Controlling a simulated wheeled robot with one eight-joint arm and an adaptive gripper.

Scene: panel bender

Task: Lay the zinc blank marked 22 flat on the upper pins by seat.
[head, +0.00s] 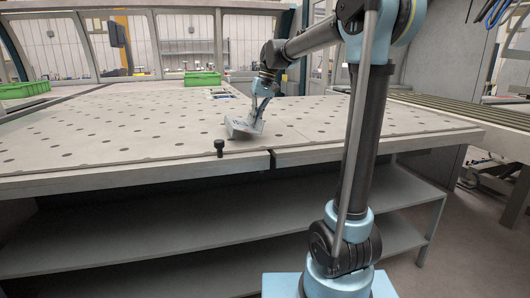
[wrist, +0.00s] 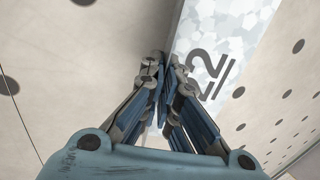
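The zinc blank marked 22 (head: 240,128) is a small, shiny, mottled grey plate. It is tilted at the front part of the table, near the front edge. It also shows in the wrist view (wrist: 225,38), with the black mark "22" on its face. My gripper (head: 259,112) is shut on the blank's edge; the closed fingers show in the wrist view (wrist: 165,62). I cannot tell whether the blank's lower edge touches the table. A black knob-like pin (head: 219,147) stands at the table's front edge. I cannot make out which pins are the upper ones.
The large pale table (head: 110,130) has many dark holes and a seam in its front edge. Green bins (head: 202,79) stand at the back and at the far left (head: 25,89). Small light pieces (head: 221,93) lie behind my gripper. Open shelves (head: 200,225) are under the table.

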